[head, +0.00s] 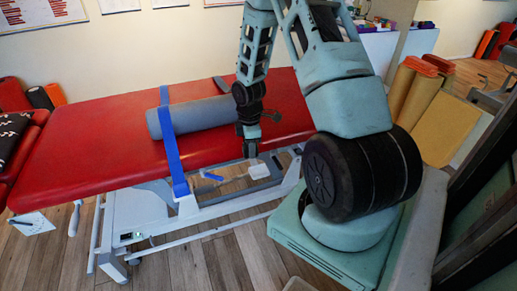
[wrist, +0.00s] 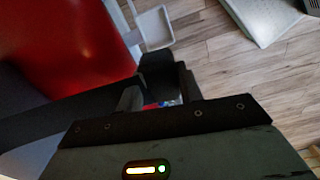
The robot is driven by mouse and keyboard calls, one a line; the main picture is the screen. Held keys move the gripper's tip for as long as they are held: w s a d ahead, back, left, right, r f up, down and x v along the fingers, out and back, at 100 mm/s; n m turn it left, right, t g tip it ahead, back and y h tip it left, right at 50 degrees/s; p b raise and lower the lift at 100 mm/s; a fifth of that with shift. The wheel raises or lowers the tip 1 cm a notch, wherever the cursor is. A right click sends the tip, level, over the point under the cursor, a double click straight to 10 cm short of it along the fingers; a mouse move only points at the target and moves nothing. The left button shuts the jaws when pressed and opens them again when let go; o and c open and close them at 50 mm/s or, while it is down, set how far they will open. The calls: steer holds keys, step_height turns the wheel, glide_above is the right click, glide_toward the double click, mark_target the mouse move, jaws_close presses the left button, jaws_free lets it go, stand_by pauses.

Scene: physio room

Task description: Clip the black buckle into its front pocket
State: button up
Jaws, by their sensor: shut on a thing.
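My gripper (head: 250,148) is at the near edge of the red treatment table, right of the grey bolster. In the wrist view my gripper (wrist: 158,92) is shut on a dark block (wrist: 156,66), which looks like the black buckle; its outline is poorly lit. In the head view the held thing is too small to make out. A blue strap (head: 168,135) crosses the grey bolster (head: 203,114) and hangs down over the table's front edge. I cannot make out the front pocket in either view. A small red and blue patch shows between the fingers in the wrist view.
The red table (head: 90,150) stands on a white metal frame (head: 150,225). A white piece (head: 259,171) and a blue piece (head: 211,176) show below its front edge. Rolled mats (head: 415,85) stand at the right.

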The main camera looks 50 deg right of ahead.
steer(key=shift+s+d+f+n, duration=0.15)
steer(key=shift+s+d+n, duration=0.15)
steer(key=shift+s+d, duration=0.15)
steer(key=shift+s+d+f+n, duration=0.15)
steer(key=shift+s+d+n, duration=0.15)
steer(key=shift+d, duration=0.25)
steer(key=f+b, duration=0.6)
steer(key=b, duration=0.1)
steer(key=shift+s+d+f, duration=0.15)
steer(key=shift+d+f, duration=0.05)
steer(key=shift+f, duration=0.1)
steer(key=shift+f+b, duration=0.4)
steer(key=shift+f, duration=0.65)
steer(key=o, duration=1.1)
